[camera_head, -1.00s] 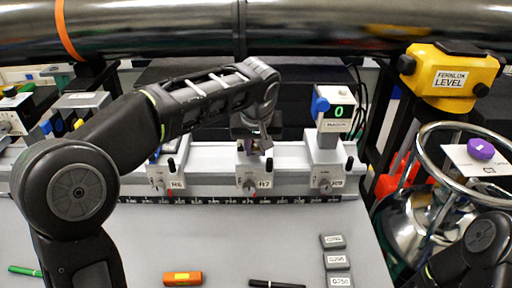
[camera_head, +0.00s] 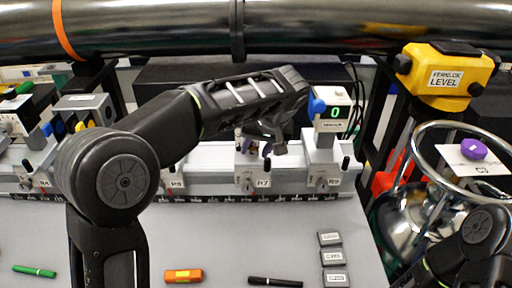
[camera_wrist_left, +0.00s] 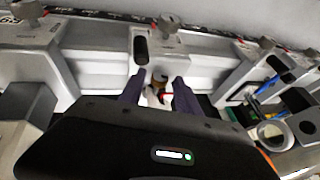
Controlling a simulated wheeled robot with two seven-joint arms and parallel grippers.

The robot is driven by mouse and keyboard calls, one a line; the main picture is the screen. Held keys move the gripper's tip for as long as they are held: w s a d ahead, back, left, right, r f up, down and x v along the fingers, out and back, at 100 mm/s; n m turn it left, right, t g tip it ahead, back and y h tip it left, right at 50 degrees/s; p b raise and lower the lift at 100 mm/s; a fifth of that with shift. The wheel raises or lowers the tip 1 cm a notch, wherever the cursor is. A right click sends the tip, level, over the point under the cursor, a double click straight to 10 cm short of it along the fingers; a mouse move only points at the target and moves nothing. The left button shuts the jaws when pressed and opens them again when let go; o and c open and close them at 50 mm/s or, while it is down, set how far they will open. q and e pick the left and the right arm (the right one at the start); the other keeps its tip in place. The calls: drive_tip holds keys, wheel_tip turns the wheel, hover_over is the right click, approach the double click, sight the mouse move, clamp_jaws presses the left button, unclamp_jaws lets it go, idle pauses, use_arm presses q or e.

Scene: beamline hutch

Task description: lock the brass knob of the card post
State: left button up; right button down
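My left gripper (camera_head: 262,145) is above the R7 carriage (camera_head: 252,178) on the rail, its fingers pointing down. In the left wrist view its two dark fingers (camera_wrist_left: 158,92) are apart. In the head view my gripper and forearm hide most of that post. My right gripper is not seen; only a part of my right arm shows at the lower right.
The carriage with the green "0" display (camera_head: 331,112) stands close to the right of my left gripper. The table front holds an orange block (camera_head: 184,276), a black pen (camera_head: 275,282) and grey labelled blocks (camera_head: 333,257). A steel pipe (camera_head: 300,25) crosses above. A yellow level (camera_head: 447,77) stands right.

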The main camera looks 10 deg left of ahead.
use_arm(q)
drive_tip(key=shift+o, duration=0.2)
drive_tip(key=shift+r, duration=0.1)
drive_tip(key=shift+s+d+r, duration=0.1)
drive_tip(key=shift+r, duration=0.1)
drive_tip(key=p+v, duration=0.1)
drive_tip(key=v, duration=0.6)
drive_tip(key=shift+c, duration=0.2)
